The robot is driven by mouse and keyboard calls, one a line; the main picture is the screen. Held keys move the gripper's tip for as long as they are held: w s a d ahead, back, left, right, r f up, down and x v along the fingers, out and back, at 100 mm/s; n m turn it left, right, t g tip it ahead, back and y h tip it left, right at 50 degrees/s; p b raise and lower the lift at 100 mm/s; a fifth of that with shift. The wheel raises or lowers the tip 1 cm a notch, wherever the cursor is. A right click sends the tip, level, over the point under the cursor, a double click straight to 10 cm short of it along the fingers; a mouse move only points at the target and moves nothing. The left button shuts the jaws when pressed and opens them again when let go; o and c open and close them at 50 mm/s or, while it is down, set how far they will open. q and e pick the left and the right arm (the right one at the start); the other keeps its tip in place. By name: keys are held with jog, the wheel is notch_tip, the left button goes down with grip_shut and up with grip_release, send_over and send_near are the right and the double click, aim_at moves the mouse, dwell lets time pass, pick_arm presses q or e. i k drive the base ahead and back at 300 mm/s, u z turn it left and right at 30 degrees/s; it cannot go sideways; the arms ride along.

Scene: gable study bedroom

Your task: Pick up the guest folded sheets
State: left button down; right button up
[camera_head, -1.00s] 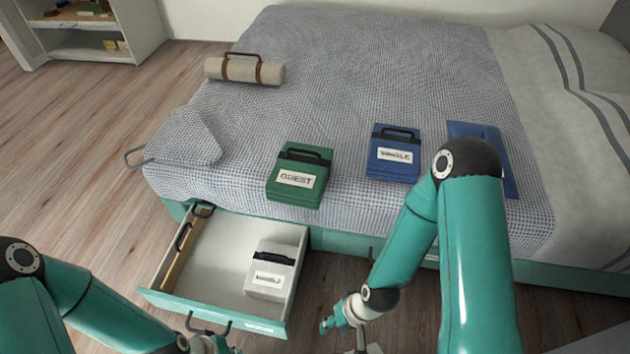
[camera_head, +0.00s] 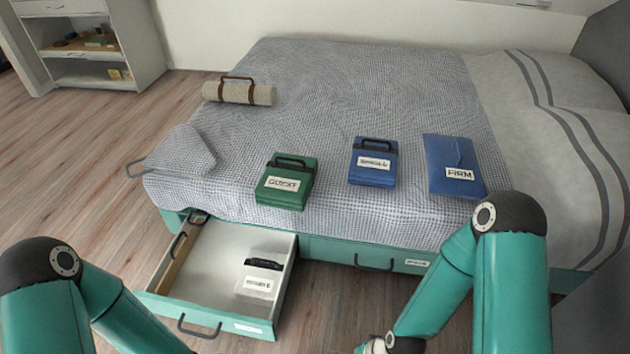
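The guest folded sheets are a green folded bundle (camera_head: 286,182) with a black handle and a white GUEST label. It lies on the front part of the bed, above the open drawer. Nothing touches it. My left arm comes in at the lower left, and its gripper is below the picture's edge. My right arm comes in at the lower right; only its wrist shows at the bottom edge, and its fingers are cut off.
An open drawer (camera_head: 205,325) holds a white labelled bundle (camera_head: 258,283). On the bed (camera_head: 350,85) lie a blue labelled bundle (camera_head: 373,163), a blue FIRM pouch (camera_head: 453,166), a rolled beige blanket (camera_head: 238,93) and a grey cushion (camera_head: 180,152). A closed drawer (camera_head: 375,258) sits right of the open one.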

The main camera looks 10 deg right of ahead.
aim_at(286, 182)
jog(key=z, duration=0.45)
jog(key=i, duration=0.6)
jog(key=u, duration=1.5)
